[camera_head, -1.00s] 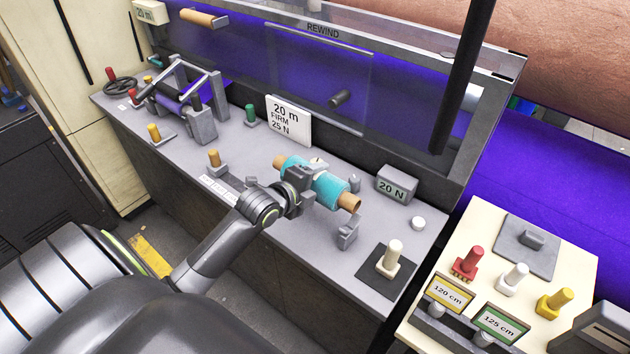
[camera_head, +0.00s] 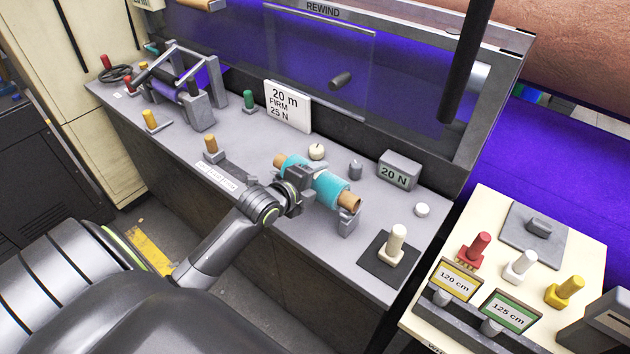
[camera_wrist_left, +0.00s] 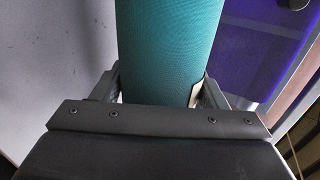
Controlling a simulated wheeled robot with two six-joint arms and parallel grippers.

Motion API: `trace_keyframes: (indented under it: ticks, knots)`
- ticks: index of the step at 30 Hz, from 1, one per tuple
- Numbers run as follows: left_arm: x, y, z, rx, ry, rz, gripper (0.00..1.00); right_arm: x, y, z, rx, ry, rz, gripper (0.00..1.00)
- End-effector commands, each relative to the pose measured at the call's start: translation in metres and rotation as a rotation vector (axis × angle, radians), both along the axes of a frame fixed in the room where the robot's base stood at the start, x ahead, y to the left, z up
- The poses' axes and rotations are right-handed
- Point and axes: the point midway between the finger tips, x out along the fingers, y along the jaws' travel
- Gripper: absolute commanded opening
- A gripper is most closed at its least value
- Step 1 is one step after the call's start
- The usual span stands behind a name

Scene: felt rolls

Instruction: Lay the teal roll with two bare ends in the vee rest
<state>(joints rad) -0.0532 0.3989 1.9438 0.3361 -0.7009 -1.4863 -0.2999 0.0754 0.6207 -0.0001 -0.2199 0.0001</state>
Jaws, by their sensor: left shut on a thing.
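The teal roll (camera_head: 326,186) has a bare tan core end at each side. My left gripper (camera_head: 300,184) is shut on it near its left part, and the roll slants from upper left to lower right. In the left wrist view the teal roll (camera_wrist_left: 170,45) runs between the fingers. The grey vee rest (camera_head: 347,223) shows below the roll's right bare end. That end is over the rest and looks very close to it; I cannot tell whether they touch. Any other part of the rest is hidden behind the gripper and roll. My right gripper is not in view.
A cream knob (camera_head: 317,152) and a grey peg (camera_head: 355,170) stand behind the roll. A 20 N block (camera_head: 399,171) and a cream peg on a black pad (camera_head: 396,244) are to the right. A sign (camera_head: 287,106) stands at the back.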

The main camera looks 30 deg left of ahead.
Motion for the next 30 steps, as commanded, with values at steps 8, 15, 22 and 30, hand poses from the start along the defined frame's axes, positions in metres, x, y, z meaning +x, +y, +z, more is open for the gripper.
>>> trace_keyframes:
  ticks: [8,15,22,30]
  knots:
    - [0.0002,-0.0002,-0.0037,0.000,-0.002,0.000,0.30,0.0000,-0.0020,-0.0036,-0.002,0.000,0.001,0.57]
    - [0.0002,-0.0002,-0.0073,0.000,-0.002,0.000,0.30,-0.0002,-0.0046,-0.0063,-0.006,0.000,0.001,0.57]
    - [0.0002,-0.0002,-0.0100,0.000,-0.002,0.000,0.30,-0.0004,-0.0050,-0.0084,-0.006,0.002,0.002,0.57]
    - [0.0002,-0.0002,-0.0098,0.000,-0.002,0.000,0.30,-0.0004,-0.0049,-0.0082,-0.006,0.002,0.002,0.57]
